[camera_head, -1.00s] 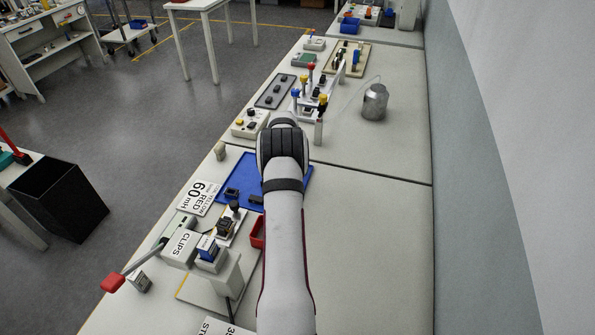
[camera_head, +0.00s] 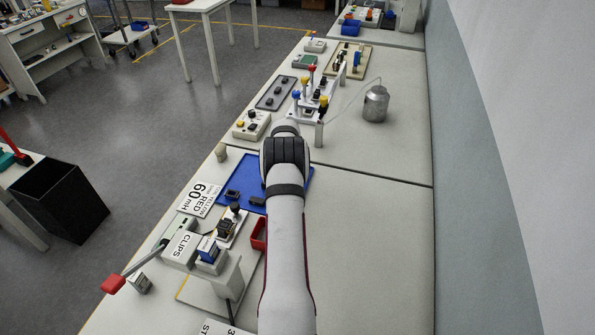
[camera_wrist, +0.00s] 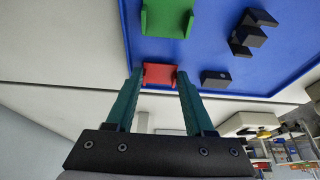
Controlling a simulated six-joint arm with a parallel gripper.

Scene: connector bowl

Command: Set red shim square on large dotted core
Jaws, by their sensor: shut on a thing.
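The red shim (camera_wrist: 159,73) sits between the teal fingertips of my gripper (camera_wrist: 157,76) in the wrist view, and the gripper is shut on it. Behind it lies the blue tray (camera_wrist: 205,68). Two black cores show on the tray: a larger, notched one (camera_wrist: 247,38) and a smaller block (camera_wrist: 215,78) with a small pale dot. I cannot tell which is the large dotted core. In the head view, dark cores (camera_head: 232,194) lie on the blue tray (camera_head: 235,168), left of my arm. My arm hides the gripper and shim there.
A green U-shaped part (camera_wrist: 167,18) lies on the tray in the wrist view.

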